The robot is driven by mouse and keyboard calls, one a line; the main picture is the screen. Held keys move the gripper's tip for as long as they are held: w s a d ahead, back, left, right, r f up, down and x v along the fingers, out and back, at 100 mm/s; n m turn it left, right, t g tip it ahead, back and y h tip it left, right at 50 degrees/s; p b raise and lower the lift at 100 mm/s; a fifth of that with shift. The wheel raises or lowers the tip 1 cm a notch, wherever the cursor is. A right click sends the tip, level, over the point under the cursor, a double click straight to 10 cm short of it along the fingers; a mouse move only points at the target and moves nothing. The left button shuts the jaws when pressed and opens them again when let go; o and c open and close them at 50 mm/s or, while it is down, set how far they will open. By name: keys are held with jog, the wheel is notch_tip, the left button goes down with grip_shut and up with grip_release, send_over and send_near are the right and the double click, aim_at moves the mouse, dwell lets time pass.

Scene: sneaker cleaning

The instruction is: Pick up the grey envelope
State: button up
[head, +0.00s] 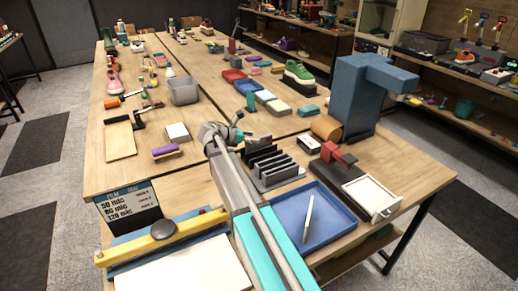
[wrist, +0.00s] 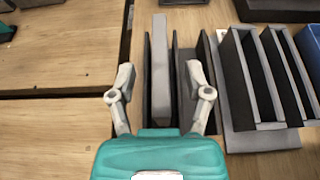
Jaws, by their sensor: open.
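The grey envelope (wrist: 160,60) appears in the wrist view as a narrow light-grey slab seen edge-on, standing between dark dividers of a slotted rack. My gripper (wrist: 161,74) is open, with one finger to the left and one to the right of the slab. It is above the rack, and I see no finger touching the envelope. In the head view my gripper (head: 226,132) is at the back left end of the dark rack (head: 275,166). The envelope cannot be made out clearly there.
More grey and black dividers (wrist: 262,78) stand to the right in the wrist view. In the head view, a blue tray (head: 337,232) with a pale stick lies in front of the rack. A purple brush (head: 165,152) and a white block (head: 177,132) lie left. A blue machine (head: 358,98) stands right.

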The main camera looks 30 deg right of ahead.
jog(key=shift+b+x, duration=0.35)
jog(key=shift+x, duration=0.95)
grip_shut()
